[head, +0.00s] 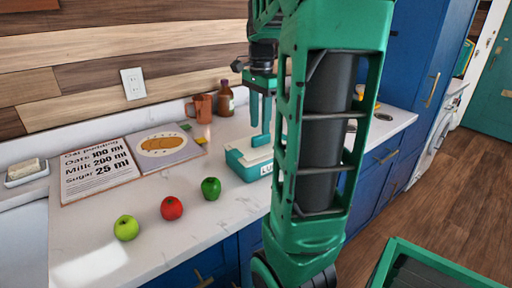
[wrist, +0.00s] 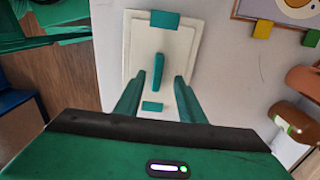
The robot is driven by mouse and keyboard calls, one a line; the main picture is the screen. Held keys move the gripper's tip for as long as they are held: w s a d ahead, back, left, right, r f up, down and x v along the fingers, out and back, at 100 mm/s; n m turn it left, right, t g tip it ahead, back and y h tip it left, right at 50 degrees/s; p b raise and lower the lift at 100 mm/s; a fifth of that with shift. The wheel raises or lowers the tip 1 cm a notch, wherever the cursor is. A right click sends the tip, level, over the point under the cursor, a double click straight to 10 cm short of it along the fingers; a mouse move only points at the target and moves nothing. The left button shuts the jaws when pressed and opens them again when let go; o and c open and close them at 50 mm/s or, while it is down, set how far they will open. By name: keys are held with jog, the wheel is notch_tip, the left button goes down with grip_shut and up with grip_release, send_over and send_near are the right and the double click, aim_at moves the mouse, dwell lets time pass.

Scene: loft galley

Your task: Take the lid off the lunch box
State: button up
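The lunch box (head: 247,168) stands on the white counter, teal with a white band and lettering, its right part hidden behind my arm. Its pale lid (wrist: 141,47) is on, with teal clips at two ends and an upright teal bar handle (wrist: 158,72) in the middle. My gripper (wrist: 158,97) is open and empty, pointing down over the lid. In the wrist view the handle lies between the lines of the two fingers. In the head view my gripper (head: 260,121) is just above the handle; I cannot tell whether the fingertips reach beside it.
A green apple (head: 126,228), a red apple (head: 172,208) and a green pepper (head: 211,188) lie in front-left. A recipe board (head: 100,170) lies behind them. An orange mug (head: 202,107) and a brown bottle (head: 225,99) stand near the wall behind the box.

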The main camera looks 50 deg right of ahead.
aim_at(260, 135)
notch_tip(260, 135, down, 4)
jog(key=shift+s+f, duration=0.1)
jog(key=shift+s, duration=0.05)
jog(key=shift+c, duration=0.2)
grip_shut()
